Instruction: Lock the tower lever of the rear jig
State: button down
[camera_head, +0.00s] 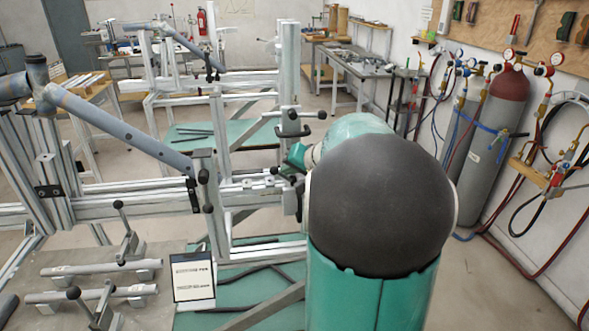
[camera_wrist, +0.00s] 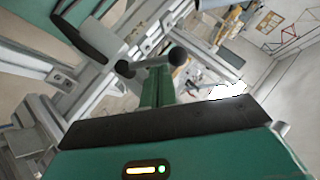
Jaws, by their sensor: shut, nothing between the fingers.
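A tall pale aluminium tower (camera_head: 290,65) stands at the centre of the head view. A black lever (camera_head: 292,131) with a ball knob at its right end is on it. My green gripper (camera_head: 294,157) is just below this lever, partly hidden by my own arm. In the wrist view my gripper (camera_wrist: 158,82) has its fingers together, with nothing between them. A dark lever with rounded ends (camera_wrist: 150,63) crosses right at the fingertips; I cannot tell whether they touch. Which jig is the rear one is not clear.
A blue-grey tube (camera_head: 125,133) lies across the jig at left, with black clamp levers (camera_head: 205,180) near its end. Gas cylinders (camera_head: 496,115) stand at right. My arm covers the lower right.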

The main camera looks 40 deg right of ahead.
aim_at(279, 174)
jog(key=a+n+g+h, duration=0.1)
jog(key=w+a+f+n+g+h, duration=0.1)
jog(key=g+h, duration=0.1)
jog(key=shift+w+a+f, duration=0.15)
jog(key=shift+w+f, duration=0.05)
jog(key=shift+w, duration=0.05)
jog(key=shift+w+a+f, duration=0.2)
jog(key=shift+a+f, duration=0.15)
jog(key=shift+f, duration=0.15)
jog(key=shift+w+a+f, duration=0.1)
jog(key=shift+w+a, duration=0.05)
jog(key=shift+a, duration=0.05)
dwell(0.4)
jog(key=v, duration=1.4)
jog(key=s+a+f+n+y, duration=0.1)
jog(key=s+a+f+n, duration=0.1)
jog(key=a, duration=0.7)
jog(key=s+a+f+n+y, duration=0.1)
jog(key=s+a+n, duration=0.1)
jog(key=a, duration=0.6)
jog(key=s+a+f+n+g, duration=0.2)
jog(key=s+a+f+n, duration=0.2)
jog(key=s+a, duration=0.4)
jog(key=a+f, duration=0.1)
jog(key=a, duration=0.1)
jog(key=shift+s+a+y, duration=0.3)
jog(key=shift+s+y, duration=0.1)
